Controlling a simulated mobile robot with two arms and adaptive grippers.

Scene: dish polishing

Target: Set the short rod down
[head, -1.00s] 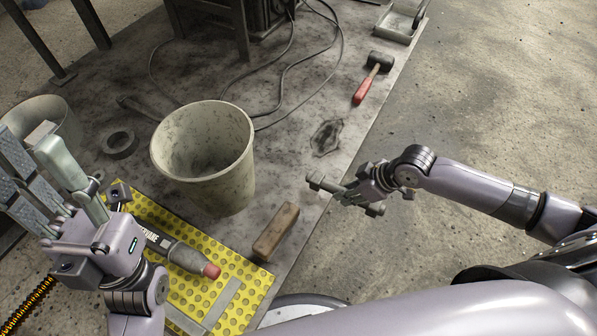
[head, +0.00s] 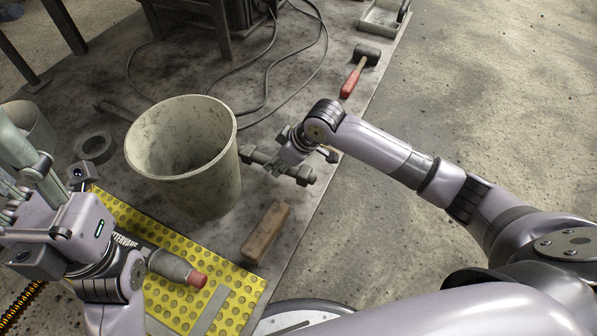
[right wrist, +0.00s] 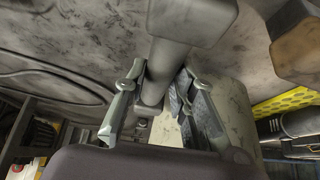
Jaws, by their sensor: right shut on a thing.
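The short rod (head: 262,158) is grey with blocky ends. My right gripper (head: 283,166) is shut on it, over the stained grey mat just right of the bucket. In the right wrist view the rod (right wrist: 163,72) runs between the fingers (right wrist: 160,103), with one thick end toward the top. I cannot tell whether the rod touches the mat. My left gripper (head: 22,165) is at the left edge, partly cut off; its fingers look apart, with nothing seen between them.
A pale bucket (head: 222,170) stands beside the rod. A wooden block (head: 265,233) lies nearer me, by a yellow dimpled mat (head: 185,300) with a grey red-tipped tool (head: 172,266). A red-handled mallet (head: 351,82), a cable (head: 322,60) and a dark ring (head: 96,148) lie farther off.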

